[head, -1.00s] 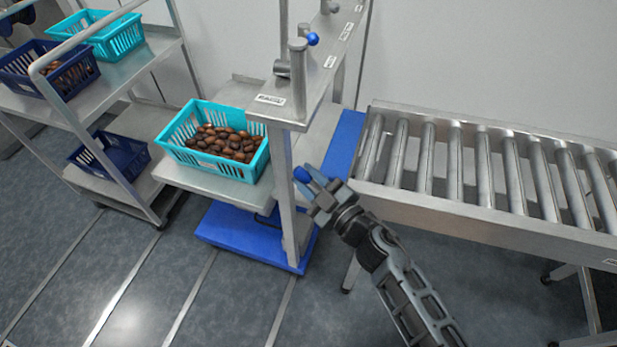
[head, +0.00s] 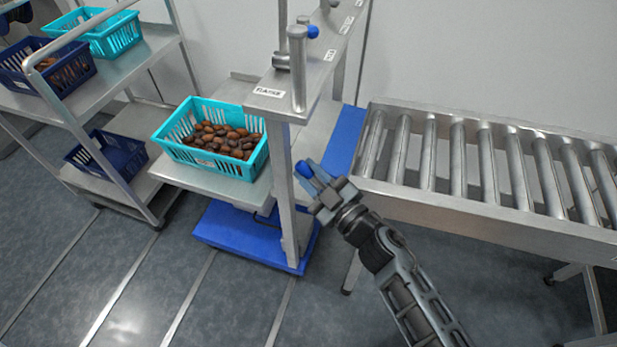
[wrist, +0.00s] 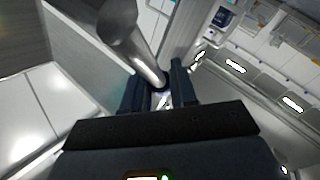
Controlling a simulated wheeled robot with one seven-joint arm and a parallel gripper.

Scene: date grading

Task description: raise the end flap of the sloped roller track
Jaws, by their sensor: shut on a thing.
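My gripper (head: 312,178) is shut on a blue knob (head: 303,170), beside the front upright of the metal frame. In the wrist view a thick metal rod (wrist: 145,62) runs down to between the two fingers (wrist: 160,90), where the knob is mostly hidden. The roller track (head: 480,165) stands at the right, its steel rollers in a metal frame. A flat blue panel (head: 345,138) lies at its left end, beside the frame; whether this is the end flap, and how the knob joins it, I cannot tell.
A turquoise basket of dates (head: 215,170) sits on a steel shelf left of the frame. A metal ledge (head: 330,70) carries posts, small labels and another blue knob (head: 312,31). A rack with baskets (head: 115,75) stands at far left. Floor in front is clear.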

